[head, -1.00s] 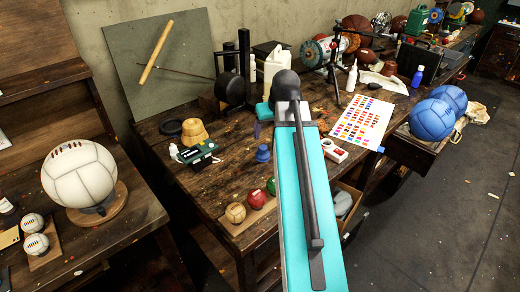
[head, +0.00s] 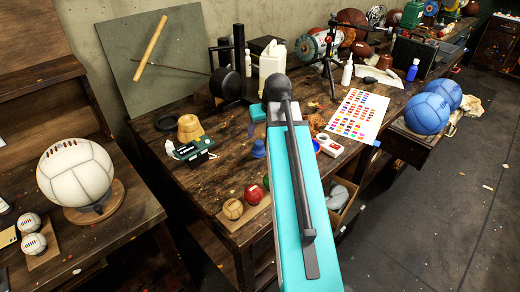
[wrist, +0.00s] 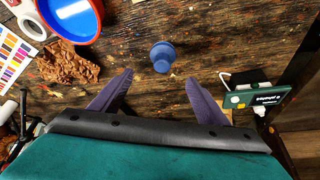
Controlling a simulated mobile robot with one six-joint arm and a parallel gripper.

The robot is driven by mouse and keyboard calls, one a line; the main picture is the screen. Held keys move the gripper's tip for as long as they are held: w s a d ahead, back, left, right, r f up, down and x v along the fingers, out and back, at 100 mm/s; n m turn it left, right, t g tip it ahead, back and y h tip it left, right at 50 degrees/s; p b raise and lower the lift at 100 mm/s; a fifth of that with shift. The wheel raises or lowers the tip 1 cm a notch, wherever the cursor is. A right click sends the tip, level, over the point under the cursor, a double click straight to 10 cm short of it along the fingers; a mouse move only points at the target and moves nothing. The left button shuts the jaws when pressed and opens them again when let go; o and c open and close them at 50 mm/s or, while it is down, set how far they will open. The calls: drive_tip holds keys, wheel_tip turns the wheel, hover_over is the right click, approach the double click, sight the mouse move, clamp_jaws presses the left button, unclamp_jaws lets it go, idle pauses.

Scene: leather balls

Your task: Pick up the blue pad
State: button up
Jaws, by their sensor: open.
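A small blue knob-shaped piece, which looks like the blue pad (wrist: 162,56), stands on the dark wooden table in the wrist view. It also shows in the head view (head: 259,149), just left of my teal arm. In the wrist view my gripper (wrist: 160,84) is open, with its two purple fingers spread apart and nothing between them. The pad appears in the gap between the fingers, beyond their tips and apart from them. In the head view the arm hides most of the gripper.
A green device (wrist: 258,97) is right of the fingers in the wrist view. A blue-and-red round dish (wrist: 70,14), crumpled brown material (wrist: 68,64) and a colour chart (wrist: 14,58) are left. Small balls, including a red one (head: 253,195), sit at the table's front edge.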

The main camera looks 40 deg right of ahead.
sight(259, 142)
drive_tip(key=shift+p+x, duration=0.4)
drive_tip(key=shift+x, duration=2.2)
drive_tip(key=shift+p+x, duration=0.8)
drive_tip(key=shift+x, duration=0.55)
drive_tip(key=shift+a+p+x, duration=0.1)
drive_tip(key=shift+p+x, duration=0.05)
drive_tip(key=shift+x, duration=0.5)
drive_tip(key=shift+a+p+x, duration=0.15)
drive_tip(key=shift+x, duration=0.45)
drive_tip(key=c, duration=1.1)
drive_tip(key=shift+r, duration=0.15)
drive_tip(key=shift+c, duration=0.2)
drive_tip(key=shift+r+b, duration=1.3)
drive_tip(key=shift+r, duration=3.55)
